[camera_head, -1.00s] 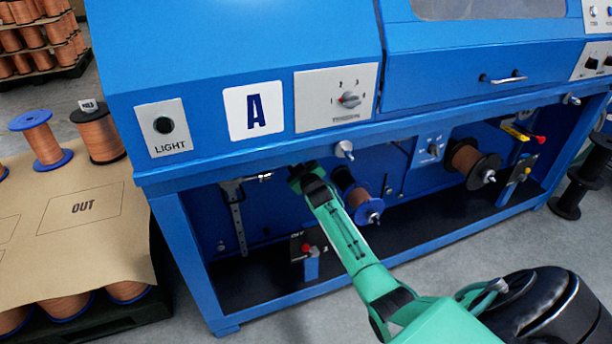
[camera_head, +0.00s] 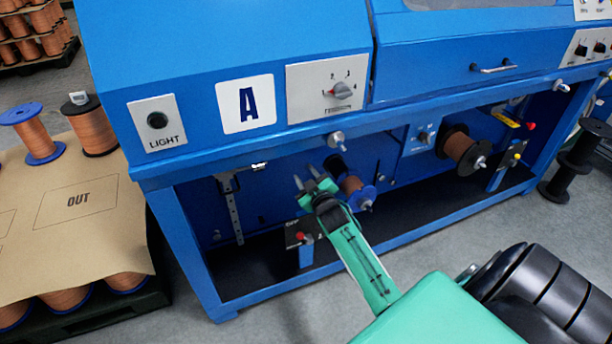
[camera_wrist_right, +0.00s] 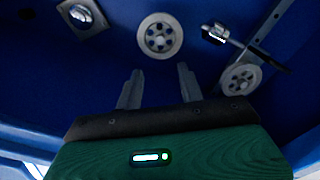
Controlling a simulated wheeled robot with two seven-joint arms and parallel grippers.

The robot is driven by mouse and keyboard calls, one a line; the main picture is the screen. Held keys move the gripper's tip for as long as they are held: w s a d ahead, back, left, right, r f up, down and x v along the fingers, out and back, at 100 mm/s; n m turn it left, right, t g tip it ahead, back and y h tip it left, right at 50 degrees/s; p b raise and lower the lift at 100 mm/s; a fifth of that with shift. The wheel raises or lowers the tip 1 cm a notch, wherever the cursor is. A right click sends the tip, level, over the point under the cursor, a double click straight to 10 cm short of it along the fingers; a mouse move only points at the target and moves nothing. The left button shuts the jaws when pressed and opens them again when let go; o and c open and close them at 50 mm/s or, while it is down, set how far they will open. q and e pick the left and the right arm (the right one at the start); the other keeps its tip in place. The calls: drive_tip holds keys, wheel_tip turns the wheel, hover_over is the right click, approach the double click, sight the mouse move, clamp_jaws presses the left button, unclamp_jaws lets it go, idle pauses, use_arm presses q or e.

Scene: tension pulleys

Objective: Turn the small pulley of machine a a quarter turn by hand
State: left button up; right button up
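Machine a (camera_head: 215,60) is the blue cabinet with the "A" label. My right gripper (camera_head: 305,176) reaches into its open lower bay, with its two fingers apart and nothing between them. In the right wrist view the gripper (camera_wrist_right: 158,82) points at the blue back wall. A grey pulley (camera_wrist_right: 160,36) with holes in its face is just ahead of the fingers, apart from them. Another grey pulley (camera_wrist_right: 240,77) sits to the right on a metal arm. I cannot tell for sure which is the small one. Neither shows clearly in the head view. My left gripper is not in view.
In the wrist view a bright metal fitting (camera_wrist_right: 216,33) juts out at upper right.

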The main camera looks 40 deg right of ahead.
idle(0.5)
